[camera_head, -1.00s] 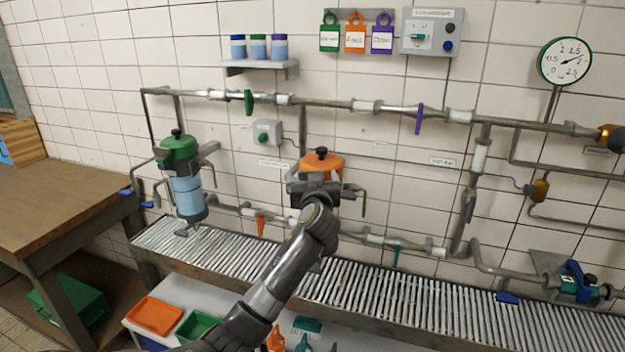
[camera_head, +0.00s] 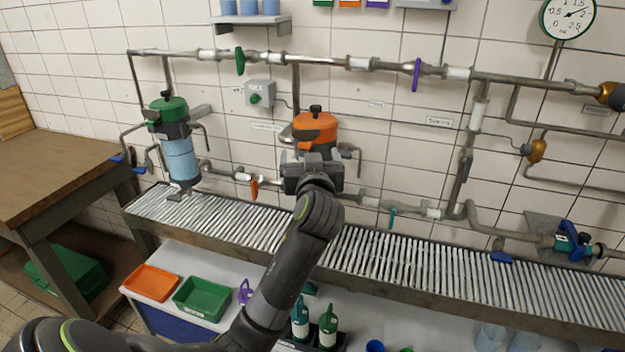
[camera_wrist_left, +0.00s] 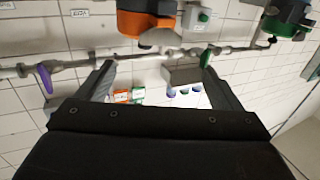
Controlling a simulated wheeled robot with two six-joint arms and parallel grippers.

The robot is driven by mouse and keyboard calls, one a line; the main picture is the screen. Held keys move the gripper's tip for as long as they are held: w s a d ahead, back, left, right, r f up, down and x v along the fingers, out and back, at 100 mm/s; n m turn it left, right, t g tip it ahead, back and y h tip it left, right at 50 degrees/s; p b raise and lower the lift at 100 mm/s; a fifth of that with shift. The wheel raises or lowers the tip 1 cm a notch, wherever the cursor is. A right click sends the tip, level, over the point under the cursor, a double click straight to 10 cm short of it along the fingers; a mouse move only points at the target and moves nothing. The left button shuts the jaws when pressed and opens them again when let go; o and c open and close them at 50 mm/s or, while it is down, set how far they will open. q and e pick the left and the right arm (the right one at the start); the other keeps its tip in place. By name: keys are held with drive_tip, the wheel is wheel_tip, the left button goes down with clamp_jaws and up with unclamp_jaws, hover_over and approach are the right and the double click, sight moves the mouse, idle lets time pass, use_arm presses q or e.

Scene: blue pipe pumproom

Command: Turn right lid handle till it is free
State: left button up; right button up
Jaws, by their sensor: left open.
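The right filter's orange lid (camera_head: 315,128), with a black knob (camera_head: 315,109) on top, is on the wall pipework in the middle of the head view. A grey bent handle (camera_head: 352,154) shows at its right side. My left gripper (camera_head: 312,162) is just in front of and below the lid, hiding the filter's lower part. In the left wrist view, which looks upside down, the open fingers (camera_wrist_left: 157,72) have nothing between them. The orange lid (camera_wrist_left: 147,38) is at the top edge there, apart from the fingers. My right gripper is not in view.
A second filter with a green lid (camera_head: 169,108) stands to the left. Pipes with a green lever (camera_head: 239,61) and a purple lever (camera_head: 416,74) run above. A slatted metal grate (camera_head: 420,262) lies below. Orange (camera_head: 152,283) and green trays (camera_head: 202,298) are on the lower table.

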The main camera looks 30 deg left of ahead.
use_arm(q)
drive_tip(key=b+v, duration=0.1)
drive_tip(key=v, duration=0.5)
drive_tip(key=shift+s+d, duration=0.2)
drive_tip(key=shift+s, duration=0.05)
drive_tip(key=shift+c, duration=0.2)
